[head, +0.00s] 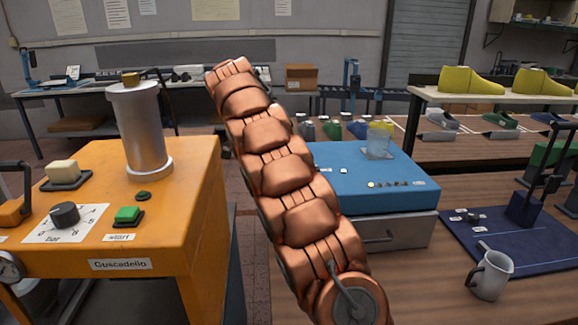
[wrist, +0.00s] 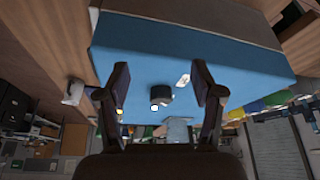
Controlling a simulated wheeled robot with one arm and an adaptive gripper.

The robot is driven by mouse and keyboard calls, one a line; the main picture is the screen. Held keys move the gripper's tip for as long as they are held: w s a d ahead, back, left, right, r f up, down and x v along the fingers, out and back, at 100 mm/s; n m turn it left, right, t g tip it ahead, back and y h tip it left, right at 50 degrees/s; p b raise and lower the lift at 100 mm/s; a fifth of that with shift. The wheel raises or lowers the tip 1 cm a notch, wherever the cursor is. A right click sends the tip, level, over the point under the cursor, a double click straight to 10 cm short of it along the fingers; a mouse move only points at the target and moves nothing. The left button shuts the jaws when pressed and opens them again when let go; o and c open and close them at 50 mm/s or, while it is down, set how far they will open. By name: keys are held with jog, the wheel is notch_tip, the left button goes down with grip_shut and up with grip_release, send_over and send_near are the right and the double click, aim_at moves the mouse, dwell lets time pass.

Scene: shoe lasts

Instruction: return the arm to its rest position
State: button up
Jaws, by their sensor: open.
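My copper-coloured segmented arm (head: 280,170) rises from the lower middle of the head view and leans up to the left, between the orange machine and the blue-topped box. My gripper is not seen in the head view. In the wrist view my gripper (wrist: 159,84) has its two dark fingers spread apart. Nothing is held between them. Beyond the fingers is the blue box top, with a small dark knob (wrist: 161,94) and a white label (wrist: 183,80) seen through the gap.
The orange machine (head: 190,220) with a metal cylinder (head: 145,130) stands left. Yellow lasts (head: 470,80) sit on a shelf behind.

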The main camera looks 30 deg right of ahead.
jog(key=shift+w+a, duration=0.1)
jog(key=shift+a, duration=0.65)
jog(key=s+a+n+y, duration=0.1)
jog(key=s+a+n, duration=0.25)
jog(key=s, duration=0.55)
jog(key=s+a+n, duration=0.2)
jog(key=s+n, duration=0.3)
jog(key=s, duration=0.3)
jog(key=s+a+f+n+y, duration=0.1)
jog(key=s+a+f+n, duration=0.2)
jog(key=s, duration=0.6)
jog(key=s+a+f+n+y+p, duration=0.1)
jog(key=s+a+f+n, duration=0.3)
jog(key=s, duration=0.5)
jog(key=s+a+f+n+g+y, duration=0.1)
jog(key=s+a+f+n, duration=0.3)
jog(key=s, duration=0.5)
jog(key=shift+s+a+y, duration=0.15)
jog(key=shift+s+y, duration=0.05)
jog(key=shift+y, duration=0.1)
jog(key=shift+c, duration=0.4)
